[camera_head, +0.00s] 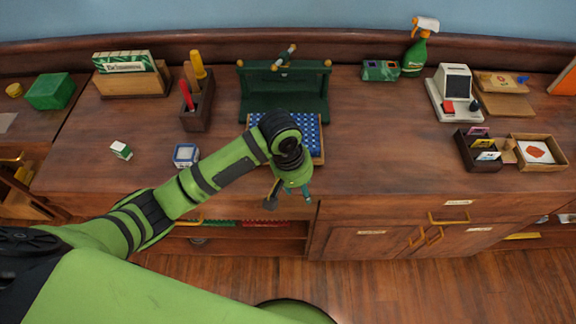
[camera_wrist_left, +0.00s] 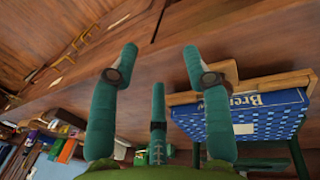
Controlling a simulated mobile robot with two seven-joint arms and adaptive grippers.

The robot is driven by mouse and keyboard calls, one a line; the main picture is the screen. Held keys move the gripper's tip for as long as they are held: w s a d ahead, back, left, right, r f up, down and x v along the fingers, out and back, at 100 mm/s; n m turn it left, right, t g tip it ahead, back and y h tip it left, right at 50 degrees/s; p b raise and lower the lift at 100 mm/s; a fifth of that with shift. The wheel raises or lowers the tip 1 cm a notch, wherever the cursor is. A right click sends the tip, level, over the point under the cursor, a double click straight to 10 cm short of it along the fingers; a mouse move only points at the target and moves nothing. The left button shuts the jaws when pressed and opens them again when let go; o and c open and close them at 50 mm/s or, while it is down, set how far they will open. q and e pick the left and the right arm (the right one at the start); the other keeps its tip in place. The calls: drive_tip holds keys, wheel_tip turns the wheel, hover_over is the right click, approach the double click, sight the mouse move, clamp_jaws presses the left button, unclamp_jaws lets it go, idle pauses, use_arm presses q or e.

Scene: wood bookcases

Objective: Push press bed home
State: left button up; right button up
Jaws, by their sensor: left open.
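The press (camera_head: 290,80) is a dark green frame with gold-knobbed uprights and a top handle, standing at the back middle of the counter. Its bed (camera_head: 316,158) has a wooden edge and carries a blue patterned sheet (camera_head: 308,131); it sticks out toward the counter's front. My left gripper (camera_head: 290,195) hangs in front of the bed, near the counter's front edge. In the left wrist view its teal fingers (camera_wrist_left: 157,70) are spread with nothing between them, and the bed's wooden edge (camera_wrist_left: 240,92) lies beside the right finger. My arm hides part of the bed. My right gripper is not seen.
A tool block (camera_head: 197,105), a small blue-white box (camera_head: 186,155) and a green-white block (camera_head: 121,150) stand left of the press. A spray bottle (camera_head: 416,55), a till-like machine (camera_head: 453,92) and card trays (camera_head: 480,152) stand right. Counter between press and trays is clear.

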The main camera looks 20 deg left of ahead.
use_arm(q)
drive_tip(key=w+a+r+n, duration=0.1)
drive_tip(key=w+a, duration=0.1)
drive_tip(key=w+a+r+n+y, duration=0.1)
drive_tip(key=w+r+n, duration=0.1)
drive_tip(key=w+a+r+n+y, duration=0.1)
drive_tip(key=w+a, duration=0.1)
drive_tip(key=shift+w+a+r+g, duration=0.1)
drive_tip(key=shift+a+r+g, duration=0.25)
drive_tip(key=shift+g, duration=0.05)
drive_tip(key=shift+a+r+n, duration=0.2)
drive_tip(key=shift+n, duration=0.2)
drive_tip(key=shift+w+f+p, duration=0.1)
drive_tip(key=shift+f+p, duration=0.5)
drive_tip(key=shift+f, duration=2.9)
clamp_jaws()
